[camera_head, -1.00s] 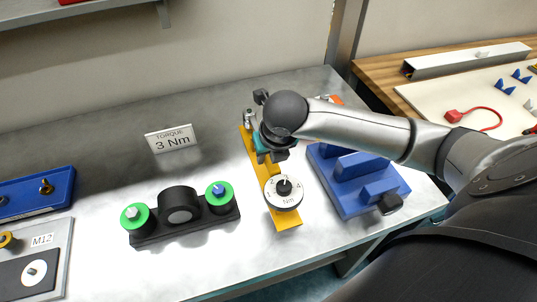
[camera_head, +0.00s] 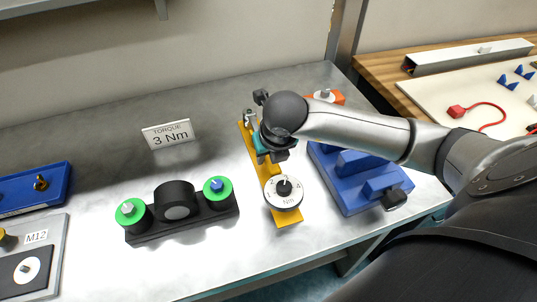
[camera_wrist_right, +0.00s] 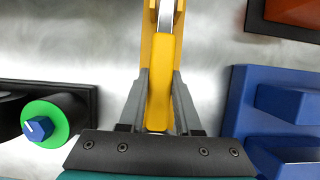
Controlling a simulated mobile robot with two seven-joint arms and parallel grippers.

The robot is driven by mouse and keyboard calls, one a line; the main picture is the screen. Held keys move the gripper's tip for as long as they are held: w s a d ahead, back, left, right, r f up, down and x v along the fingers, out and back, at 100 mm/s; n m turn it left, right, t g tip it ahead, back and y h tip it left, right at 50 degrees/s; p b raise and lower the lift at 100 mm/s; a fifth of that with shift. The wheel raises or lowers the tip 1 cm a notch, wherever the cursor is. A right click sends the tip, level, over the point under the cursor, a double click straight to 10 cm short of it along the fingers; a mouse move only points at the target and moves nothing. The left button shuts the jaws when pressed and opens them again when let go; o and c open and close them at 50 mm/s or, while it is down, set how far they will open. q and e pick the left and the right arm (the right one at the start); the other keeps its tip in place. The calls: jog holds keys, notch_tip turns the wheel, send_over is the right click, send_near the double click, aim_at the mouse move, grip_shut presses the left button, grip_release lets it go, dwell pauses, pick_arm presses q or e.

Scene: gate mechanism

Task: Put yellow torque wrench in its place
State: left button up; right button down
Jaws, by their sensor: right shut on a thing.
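The yellow torque wrench (camera_wrist_right: 160,85) shows in the right wrist view as a yellow handle with a silver shaft above it. It lines up with a wider yellow strip, a holder (camera_head: 286,218), beneath it. I cannot tell whether the two touch. A round white dial (camera_head: 283,192) marked Nm sits at the near end of the yellow strip in the head view. My right gripper (camera_wrist_right: 160,105) is shut on the handle, one finger on each side. In the head view the right gripper (camera_head: 268,155) and arm hide much of the wrench. My left gripper is out of view.
A blue block fixture (camera_head: 345,198) stands close on the right, with an orange block (camera_head: 337,97) behind it. A black fixture with green rings (camera_head: 207,212) and a "TORQUE 3 Nm" sign (camera_head: 168,134) are on the left. Bare metal tabletop (camera_head: 85,150) lies beyond.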

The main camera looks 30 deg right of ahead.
jog(key=shift+b, duration=0.3)
jog(key=c, duration=0.5)
grip_release()
jog(key=shift+f, duration=0.1)
notch_tip(320, 180, up, 7)
jog(key=p, duration=0.5)
